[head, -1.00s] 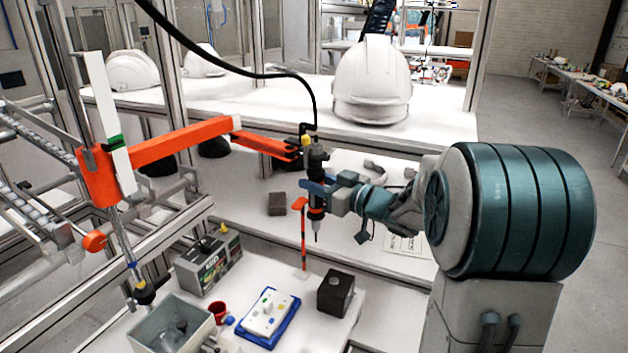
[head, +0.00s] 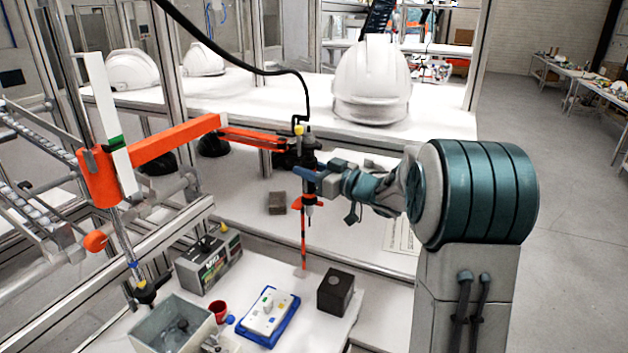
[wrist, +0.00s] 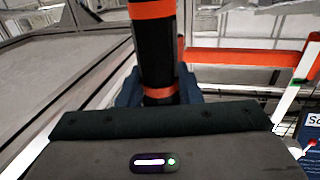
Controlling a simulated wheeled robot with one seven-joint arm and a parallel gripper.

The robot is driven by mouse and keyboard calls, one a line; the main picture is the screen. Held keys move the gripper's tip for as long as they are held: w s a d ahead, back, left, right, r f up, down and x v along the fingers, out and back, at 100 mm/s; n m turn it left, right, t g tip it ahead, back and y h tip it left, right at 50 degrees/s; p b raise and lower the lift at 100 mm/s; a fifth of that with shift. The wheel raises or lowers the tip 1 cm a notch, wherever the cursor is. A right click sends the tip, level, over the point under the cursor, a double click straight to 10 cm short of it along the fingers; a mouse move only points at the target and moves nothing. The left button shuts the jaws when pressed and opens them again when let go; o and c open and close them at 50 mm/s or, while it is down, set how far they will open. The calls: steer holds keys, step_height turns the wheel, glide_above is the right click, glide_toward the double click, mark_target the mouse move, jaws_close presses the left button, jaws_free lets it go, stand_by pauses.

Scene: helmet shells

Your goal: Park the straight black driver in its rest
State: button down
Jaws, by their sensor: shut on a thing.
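The straight black driver (head: 308,192) hangs upright, tip down, under the end of the orange jointed arm (head: 175,140). My gripper (head: 310,178) is shut on its body. The wrist view shows the black driver body (wrist: 153,48) with orange bands, between the blue fingers of my gripper (wrist: 158,92). A thin orange post (head: 303,245) with a small orange holder (head: 297,203) at its top, seemingly the rest, stands just below my gripper. The driver's lower part overlaps this holder in the head view. I cannot tell whether it is inside the holder or in front of it.
A black block (head: 335,291), a blue tray with a white plate (head: 268,316), a red cup (head: 218,311), a grey bin (head: 160,330) and a boxed battery unit (head: 208,266) stand on the front table. A white helmet (head: 372,85) sits on the shelf behind.

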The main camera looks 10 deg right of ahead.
steer(key=shift+c, duration=1)
jaws_free()
steer(key=shift+s, duration=0.1)
steer(key=v, duration=1.1)
